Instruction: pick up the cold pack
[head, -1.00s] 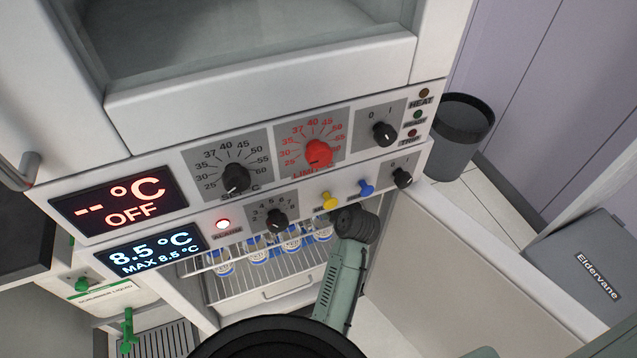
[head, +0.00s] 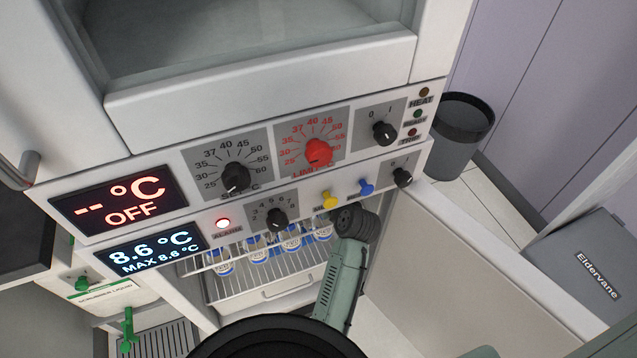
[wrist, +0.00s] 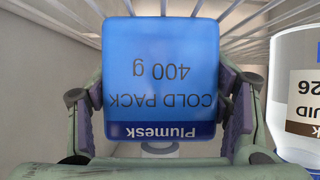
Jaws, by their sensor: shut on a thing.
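The cold pack (wrist: 161,75) is a blue block with dark print reading "COLD PACK 400 g" and a dark band reading "Plumesk". In the wrist view its print appears upside down. My gripper (wrist: 164,103) has one finger on each side of the pack and is shut on it. In the head view my arm reaches into the open lower fridge compartment, and the gripper and the cold pack are hidden there.
Several bottles stand on a wire shelf (head: 268,283) in the fridge; one bottle (wrist: 297,90) is close to the right of my gripper. A control panel with knobs (head: 236,177) is above. The open door (head: 480,270) is at the right.

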